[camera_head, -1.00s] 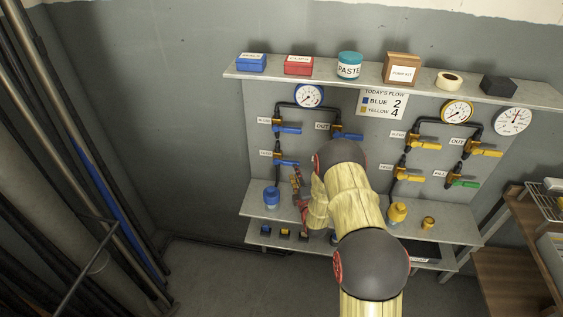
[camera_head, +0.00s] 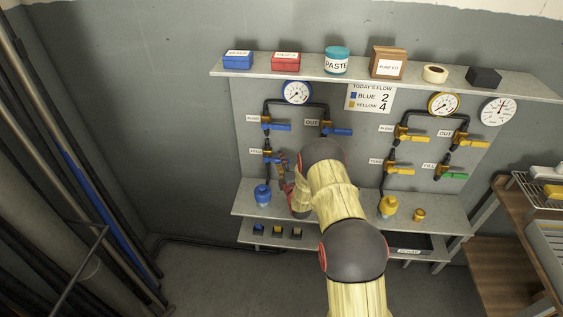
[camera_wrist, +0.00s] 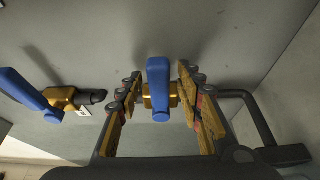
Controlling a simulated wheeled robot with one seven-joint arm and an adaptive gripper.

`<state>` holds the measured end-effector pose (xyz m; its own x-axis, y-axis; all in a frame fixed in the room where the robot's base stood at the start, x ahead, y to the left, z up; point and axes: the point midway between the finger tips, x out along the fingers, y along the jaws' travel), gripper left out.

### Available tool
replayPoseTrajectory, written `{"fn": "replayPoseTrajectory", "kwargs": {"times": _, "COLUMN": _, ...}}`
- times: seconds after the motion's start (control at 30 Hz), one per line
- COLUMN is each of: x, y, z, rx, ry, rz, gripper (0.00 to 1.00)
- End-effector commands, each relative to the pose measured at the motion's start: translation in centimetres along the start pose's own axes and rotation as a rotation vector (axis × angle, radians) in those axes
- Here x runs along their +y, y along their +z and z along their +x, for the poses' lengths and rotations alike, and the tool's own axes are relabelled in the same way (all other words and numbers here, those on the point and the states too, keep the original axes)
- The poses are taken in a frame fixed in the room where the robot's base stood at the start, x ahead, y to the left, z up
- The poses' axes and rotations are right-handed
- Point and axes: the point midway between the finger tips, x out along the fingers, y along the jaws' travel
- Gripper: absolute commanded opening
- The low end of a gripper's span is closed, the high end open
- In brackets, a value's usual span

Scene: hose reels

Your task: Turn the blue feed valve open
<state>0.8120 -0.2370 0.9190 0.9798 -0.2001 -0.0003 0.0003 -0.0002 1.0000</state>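The blue feed valve (camera_head: 267,156) is the lower-left valve on the wall panel, with a brass body and a blue lever on a black vertical pipe. In the wrist view its blue lever (camera_wrist: 159,82) lies between my fingers, crosswise to the pipe. My gripper (camera_head: 283,168) is beside this valve in the head view and hides part of its lever. In the wrist view my gripper (camera_wrist: 160,98) is open, one finger on each side of the lever with visible gaps. Contact cannot be seen.
The blue bleed valve (camera_head: 267,121) is above; another blue valve, out (camera_head: 327,126), is up right. A blue fitting (camera_head: 262,195) stands on the lower shelf (camera_head: 330,208). Yellow-handled valves (camera_head: 400,168) and one green-handled valve (camera_head: 447,172) are at the right. The sign (camera_head: 371,97) reads blue 2, yellow 4.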

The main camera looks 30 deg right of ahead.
Motion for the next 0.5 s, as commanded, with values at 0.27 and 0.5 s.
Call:
{"fn": "replayPoseTrajectory", "kwargs": {"times": 0.27, "x": 0.01, "y": 0.0, "z": -0.02, "rx": 0.0, "ry": 0.0, "rz": 0.0, "gripper": 0.25}}
{"fn": "replayPoseTrajectory", "kwargs": {"times": 0.5, "x": 0.0, "y": 0.0, "z": -0.03, "rx": 0.0, "ry": 0.0, "rz": 0.0, "gripper": 0.11}}
